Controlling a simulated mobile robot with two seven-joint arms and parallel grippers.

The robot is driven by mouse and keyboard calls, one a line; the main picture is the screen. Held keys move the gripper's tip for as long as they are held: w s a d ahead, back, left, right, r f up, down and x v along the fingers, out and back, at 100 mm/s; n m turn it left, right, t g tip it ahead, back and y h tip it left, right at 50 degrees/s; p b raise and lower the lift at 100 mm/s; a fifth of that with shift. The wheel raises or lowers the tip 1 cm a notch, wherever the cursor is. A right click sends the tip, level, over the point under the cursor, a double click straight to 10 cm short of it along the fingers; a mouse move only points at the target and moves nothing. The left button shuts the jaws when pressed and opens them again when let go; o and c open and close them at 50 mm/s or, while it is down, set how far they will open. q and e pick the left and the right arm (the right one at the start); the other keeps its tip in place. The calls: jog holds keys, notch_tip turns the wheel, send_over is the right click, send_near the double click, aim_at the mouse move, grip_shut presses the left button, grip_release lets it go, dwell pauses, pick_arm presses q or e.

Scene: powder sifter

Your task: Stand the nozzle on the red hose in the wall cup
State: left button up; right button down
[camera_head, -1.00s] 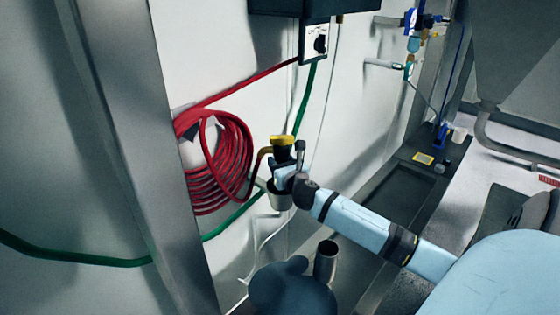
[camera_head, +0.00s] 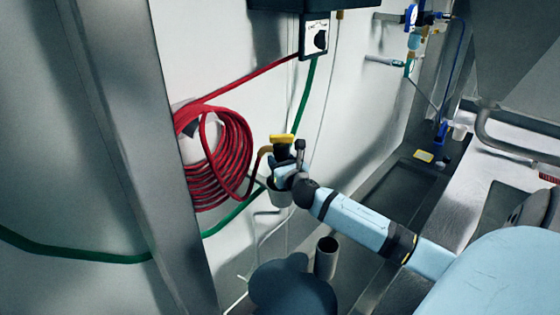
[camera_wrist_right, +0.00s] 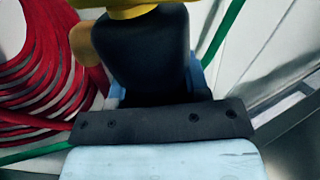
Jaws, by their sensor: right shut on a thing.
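The nozzle (camera_head: 281,147) has a yellow top and a dark body. It stands roughly upright at the end of the red hose (camera_head: 230,150), which hangs coiled on the wall. My right gripper (camera_head: 286,172) is shut on the nozzle. The grey wall cup (camera_head: 278,192) is directly below and partly behind the gripper; whether the nozzle's lower end is inside it is hidden. In the right wrist view the nozzle's dark body (camera_wrist_right: 142,55) fills the middle, with the hose coils (camera_wrist_right: 40,70) at left. My left gripper is not in view.
A green hose (camera_head: 235,218) runs along the wall behind the cup. A steel post (camera_head: 130,150) stands at left. An open metal tube (camera_head: 327,258) stands below the gripper. A switch box (camera_head: 314,37) is mounted above.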

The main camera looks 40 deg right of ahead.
jog(key=shift+f, duration=0.2)
jog(key=c, duration=0.5)
grip_release()
jog(key=shift+f, duration=0.1)
jog(key=shift+s, duration=0.1)
jog(key=b+v, duration=0.1)
jog(key=v, duration=1.2)
jog(key=shift+s+a+b, duration=0.2)
jog(key=shift+s+b, duration=0.05)
jog(key=shift+b, duration=0.05)
